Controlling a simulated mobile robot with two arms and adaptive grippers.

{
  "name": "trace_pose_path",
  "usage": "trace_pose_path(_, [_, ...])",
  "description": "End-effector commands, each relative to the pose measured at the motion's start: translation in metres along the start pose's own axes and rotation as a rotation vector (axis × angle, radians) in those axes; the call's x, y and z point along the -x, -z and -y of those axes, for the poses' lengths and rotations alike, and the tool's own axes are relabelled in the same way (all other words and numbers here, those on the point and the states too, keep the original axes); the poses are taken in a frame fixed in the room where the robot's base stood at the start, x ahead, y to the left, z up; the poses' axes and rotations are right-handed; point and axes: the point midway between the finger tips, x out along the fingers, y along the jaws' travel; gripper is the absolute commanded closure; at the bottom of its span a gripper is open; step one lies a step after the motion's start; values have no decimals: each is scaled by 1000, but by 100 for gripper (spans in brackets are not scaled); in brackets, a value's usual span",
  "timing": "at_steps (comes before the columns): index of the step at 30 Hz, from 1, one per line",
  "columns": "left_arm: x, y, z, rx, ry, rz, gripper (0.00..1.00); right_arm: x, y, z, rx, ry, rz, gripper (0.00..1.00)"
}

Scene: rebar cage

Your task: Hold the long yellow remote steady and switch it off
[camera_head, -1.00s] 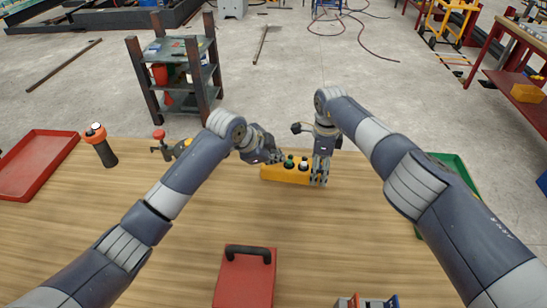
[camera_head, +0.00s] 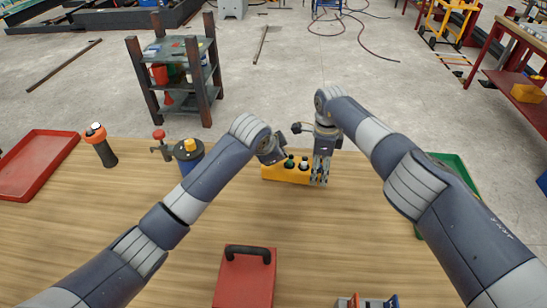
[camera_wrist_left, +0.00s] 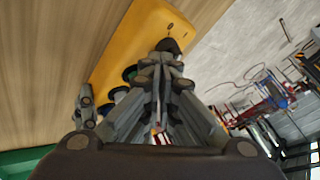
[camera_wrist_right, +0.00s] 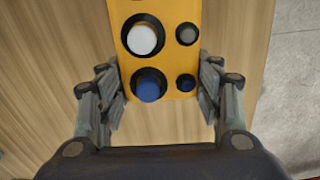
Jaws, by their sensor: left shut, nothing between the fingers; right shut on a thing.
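The long yellow remote (camera_head: 285,174) stands near the table's far edge, with dark and green buttons on its face. The right wrist view shows its near end (camera_wrist_right: 183,62), with a white button (camera_wrist_right: 142,39), a blue button (camera_wrist_right: 149,86) and two small dark knobs. My right gripper (camera_head: 319,183) is shut on that end, one finger on each side. My left gripper (camera_head: 279,161) is shut and empty over the remote's other end. In the left wrist view its fingertips (camera_wrist_left: 166,52) are close to the yellow face; contact is unclear. They hide part of the face there.
Left on the wooden table stand a red tray (camera_head: 38,165), an orange-topped dark cylinder (camera_head: 103,150), a red-knobbed valve (camera_head: 160,142) and a blue can (camera_head: 189,160). A red case (camera_head: 243,280) lies in front. A green tray (camera_head: 458,170) is at right.

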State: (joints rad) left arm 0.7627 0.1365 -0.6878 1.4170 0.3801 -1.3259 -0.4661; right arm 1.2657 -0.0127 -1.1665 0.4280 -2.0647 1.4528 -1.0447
Motion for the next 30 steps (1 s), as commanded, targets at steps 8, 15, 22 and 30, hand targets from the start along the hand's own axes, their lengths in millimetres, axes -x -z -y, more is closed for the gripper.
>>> trace_pose_path(8, [-1,0,3,0,6,1,100,0,-2,-2,12,-7,1,78])
trace_pose_path(15, [-1,1,3,-1,6,-1,100,0,-3,-3,14,-8,2,78])
trace_pose_path(22, [-1,1,3,-2,6,-1,100,0,-4,-4,15,-9,3,78])
trace_pose_path(30, [1,-7,6,-1,6,0,100,0,-4,-4,16,-9,3,78])
